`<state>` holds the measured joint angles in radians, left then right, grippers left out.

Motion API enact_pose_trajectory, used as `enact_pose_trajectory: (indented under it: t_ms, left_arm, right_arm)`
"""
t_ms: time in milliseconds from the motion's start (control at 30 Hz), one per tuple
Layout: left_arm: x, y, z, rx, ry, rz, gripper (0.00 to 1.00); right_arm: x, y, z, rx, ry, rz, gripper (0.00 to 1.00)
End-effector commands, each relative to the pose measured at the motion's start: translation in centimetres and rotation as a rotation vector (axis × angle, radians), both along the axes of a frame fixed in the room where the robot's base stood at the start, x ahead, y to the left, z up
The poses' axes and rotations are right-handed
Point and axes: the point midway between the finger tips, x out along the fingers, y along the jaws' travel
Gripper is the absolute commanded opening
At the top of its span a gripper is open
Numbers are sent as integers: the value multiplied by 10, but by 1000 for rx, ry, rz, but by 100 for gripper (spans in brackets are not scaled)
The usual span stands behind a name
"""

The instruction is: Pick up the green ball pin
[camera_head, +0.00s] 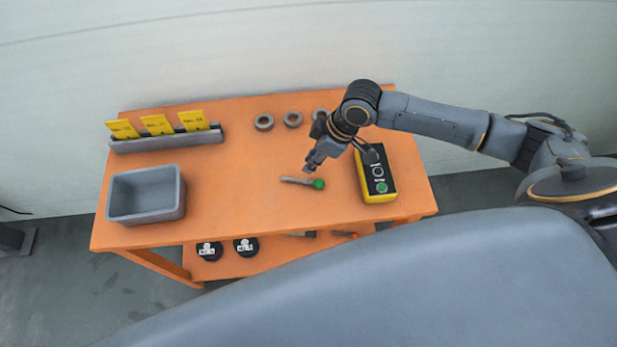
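The green ball pin lies on the orange table right of its middle. Its green ball (318,184) is at the right end and its grey metal shank (296,180) points left. My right gripper (309,168) is just above and behind the pin in the picture, with its fingers pointing down towards it. The fingers are small and close together here, so whether they are open or shut is unclear. The pin appears to rest on the table, not held. My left gripper is not in view.
A yellow and black button box (377,188) stands right of the pin. Grey rings (264,122) lie at the table's back. A grey bin (147,194) and a rack (168,142) with yellow cards are at the left. The table's (235,185) middle is clear.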

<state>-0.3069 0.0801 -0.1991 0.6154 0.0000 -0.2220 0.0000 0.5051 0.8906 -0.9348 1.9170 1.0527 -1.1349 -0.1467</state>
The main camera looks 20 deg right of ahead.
Motion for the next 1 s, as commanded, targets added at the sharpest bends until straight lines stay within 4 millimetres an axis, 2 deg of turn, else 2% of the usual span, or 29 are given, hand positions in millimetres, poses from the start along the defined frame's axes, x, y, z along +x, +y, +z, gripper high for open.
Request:
enact_pose_trajectory:
  t_ms: [100, 200, 367, 500, 633, 933, 967, 1000]
  left_arm:
    - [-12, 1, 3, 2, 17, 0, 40]
    - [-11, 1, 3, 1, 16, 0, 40]
    - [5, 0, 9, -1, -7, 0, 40]
    - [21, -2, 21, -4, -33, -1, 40]
    - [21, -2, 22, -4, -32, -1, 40]
    - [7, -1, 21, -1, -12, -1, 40]
    - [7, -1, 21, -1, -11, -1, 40]
    - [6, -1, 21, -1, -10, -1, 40]
  right_arm:
    - [3, 8, -17, 1, 2, 0, 16]
    - [4, 10, -25, 1, 0, 1, 16]
    - [5, 15, -35, 0, 2, 0, 16]
    - [8, 23, -53, 1, 2, 0, 16]
    - [10, 28, -70, 1, 1, -1, 16]
    - [11, 30, -76, -1, -1, 1, 16]
    - [11, 30, -76, -1, -1, 1, 12]
    - [11, 30, -76, -1, -1, 1, 4]
